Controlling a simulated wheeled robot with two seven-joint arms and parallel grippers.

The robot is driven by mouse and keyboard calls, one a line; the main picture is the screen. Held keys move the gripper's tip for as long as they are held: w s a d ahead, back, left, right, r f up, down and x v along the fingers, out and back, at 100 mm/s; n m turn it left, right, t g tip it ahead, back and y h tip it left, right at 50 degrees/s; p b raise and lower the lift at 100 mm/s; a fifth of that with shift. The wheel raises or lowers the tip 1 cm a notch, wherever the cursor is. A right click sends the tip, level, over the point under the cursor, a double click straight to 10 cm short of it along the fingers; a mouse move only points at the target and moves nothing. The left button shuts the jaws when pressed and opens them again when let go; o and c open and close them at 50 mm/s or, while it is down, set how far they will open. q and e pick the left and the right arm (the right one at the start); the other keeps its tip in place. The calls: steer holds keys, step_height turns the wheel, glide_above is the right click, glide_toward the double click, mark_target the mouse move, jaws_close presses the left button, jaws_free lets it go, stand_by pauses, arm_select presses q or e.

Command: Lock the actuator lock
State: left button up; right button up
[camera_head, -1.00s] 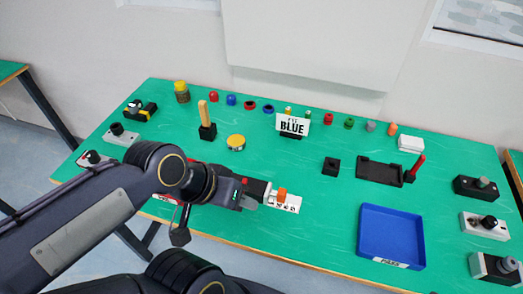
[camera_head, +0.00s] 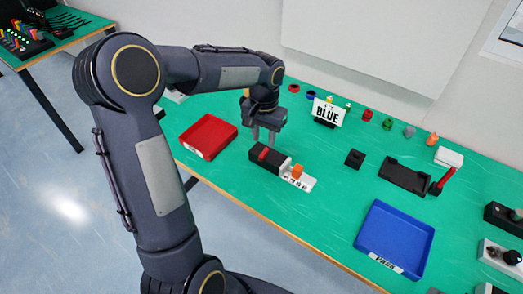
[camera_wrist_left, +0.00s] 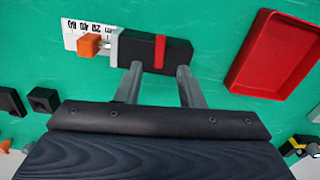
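The actuator (camera_head: 268,163) is a black block with a red lock piece (camera_head: 264,154) across it. An orange tip (camera_head: 297,171) stands over a white scale plate (camera_head: 307,182) at its right end. In the left wrist view, the black body (camera_wrist_left: 178,53) lies just beyond my fingertips, and the red piece (camera_wrist_left: 160,50) crosses it between the lines of the two fingers. My left gripper (camera_head: 264,139) points down behind the actuator in the head view. Its fingers (camera_wrist_left: 159,68) are apart with nothing between them. Whether they touch the body is unclear. My right gripper is not in view.
A red tray (camera_head: 232,129) lies left of the actuator and a blue tray (camera_head: 425,228) lies to the right.

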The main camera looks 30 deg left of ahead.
mark_target(264, 153)
arm_select(q)
steer(key=shift+f, duration=2.75)
